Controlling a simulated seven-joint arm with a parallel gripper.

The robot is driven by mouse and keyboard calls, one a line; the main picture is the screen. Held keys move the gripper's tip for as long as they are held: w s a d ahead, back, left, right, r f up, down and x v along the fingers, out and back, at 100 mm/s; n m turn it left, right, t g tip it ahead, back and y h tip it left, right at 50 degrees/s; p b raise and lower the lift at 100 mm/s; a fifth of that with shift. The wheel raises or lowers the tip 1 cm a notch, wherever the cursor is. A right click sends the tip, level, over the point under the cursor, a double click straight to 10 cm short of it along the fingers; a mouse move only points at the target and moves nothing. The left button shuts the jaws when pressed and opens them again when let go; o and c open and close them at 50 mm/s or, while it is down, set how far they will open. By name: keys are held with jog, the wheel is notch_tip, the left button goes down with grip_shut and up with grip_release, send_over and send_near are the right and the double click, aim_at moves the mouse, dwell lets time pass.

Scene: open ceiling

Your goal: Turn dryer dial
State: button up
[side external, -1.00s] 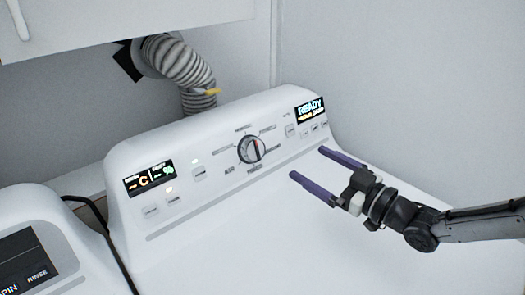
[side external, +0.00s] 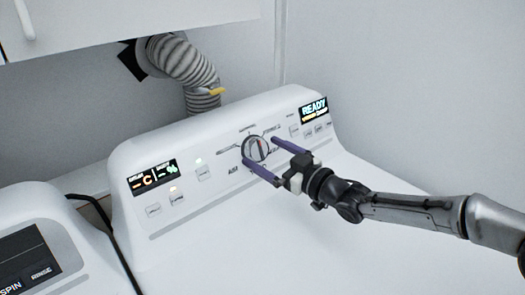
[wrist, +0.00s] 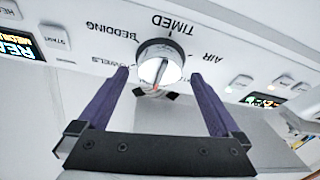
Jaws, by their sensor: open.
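The dryer dial (side external: 255,149) is a round silver knob with a ridge across it and a red mark, in the middle of the white dryer panel (side external: 222,132). In the wrist view the dial (wrist: 158,66) lies ahead, between and just beyond the tips of my gripper. My gripper (side external: 259,152) has two purple fingers spread open on either side of the dial. The wrist view also shows my gripper (wrist: 159,74) open with nothing between its fingers. I cannot tell whether a finger touches the dial.
A lit READY display (side external: 314,109) and small buttons are right of the dial. Another display (side external: 152,178) is at the left. A ribbed vent hose (side external: 181,67) rises behind. A washer (side external: 45,245) stands at the lower left. The dryer top (side external: 240,258) is clear.

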jog(key=shift+x, duration=0.8)
jog(key=shift+c, duration=0.3)
jog(key=c, duration=1.3)
jog(key=shift+o, duration=0.2)
jog(key=shift+m, duration=0.3)
jog(key=m+t+h, duration=0.1)
jog(key=m, duration=0.2)
jog(key=m+t+h, duration=0.1)
jog(key=m, duration=0.2)
jog(key=shift+m, duration=0.3)
jog(key=m+h, duration=0.1)
jog(key=m, duration=0.2)
jog(key=m+t+h, duration=0.1)
jog(key=m+h, duration=0.1)
jog(key=m, duration=0.2)
jog(key=shift+a, duration=0.1)
jog(key=shift+m, duration=0.4)
